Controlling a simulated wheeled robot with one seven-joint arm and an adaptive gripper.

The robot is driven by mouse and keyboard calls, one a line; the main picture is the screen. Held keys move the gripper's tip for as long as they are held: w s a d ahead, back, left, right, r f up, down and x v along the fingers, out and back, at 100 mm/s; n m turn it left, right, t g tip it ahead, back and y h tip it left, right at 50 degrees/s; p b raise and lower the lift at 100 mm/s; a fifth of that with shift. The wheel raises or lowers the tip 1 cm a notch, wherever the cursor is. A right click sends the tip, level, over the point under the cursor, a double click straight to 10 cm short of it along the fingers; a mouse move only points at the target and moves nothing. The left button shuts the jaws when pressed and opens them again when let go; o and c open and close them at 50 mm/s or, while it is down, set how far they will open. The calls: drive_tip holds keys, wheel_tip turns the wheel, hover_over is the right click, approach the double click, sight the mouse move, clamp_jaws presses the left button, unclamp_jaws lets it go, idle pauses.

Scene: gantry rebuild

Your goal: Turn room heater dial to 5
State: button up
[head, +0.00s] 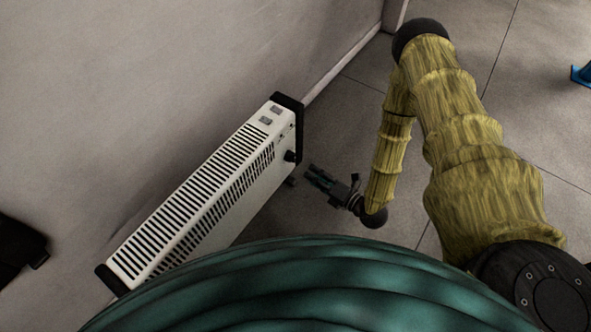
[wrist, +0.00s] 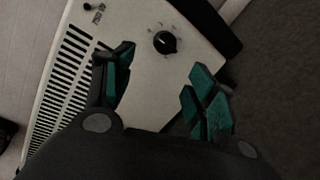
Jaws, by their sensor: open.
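The room heater (head: 207,190) is a long white unit with black slotted vents and black end caps, standing along the wall. Its dial shows in the wrist view as a round black knob (wrist: 165,42) with a light pointer line and small marks around it; the marks are too small to read. In the head view the dark knob (head: 290,156) sticks out near the heater's far end. My gripper (head: 313,175) is a short distance to the right of the knob, apart from it. In the wrist view my gripper (wrist: 158,88) has its fingers spread, with nothing between them.
The heater's white panel also holds a small black knob or button (wrist: 87,6) and a small dark label (wrist: 99,14). The wall (head: 150,80) runs close behind the heater. Grey floor (head: 345,110) is open to the right. A blue object (head: 582,75) stands at the far right edge.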

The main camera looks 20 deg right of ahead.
sight(291, 157)
drive_tip(key=w+a+f+n+t+b, duration=0.1)
drive_tip(key=w+a+b, duration=0.3)
drive_tip(key=w, duration=0.5)
drive_tip(key=shift+w+f+n+y+b, duration=0.35)
drive_tip(key=shift+n+b, duration=0.45)
drive_tip(key=shift+b, duration=0.3)
drive_tip(key=shift+a, duration=0.1)
drive_tip(key=shift+c, duration=0.5)
drive_tip(key=c, duration=0.9)
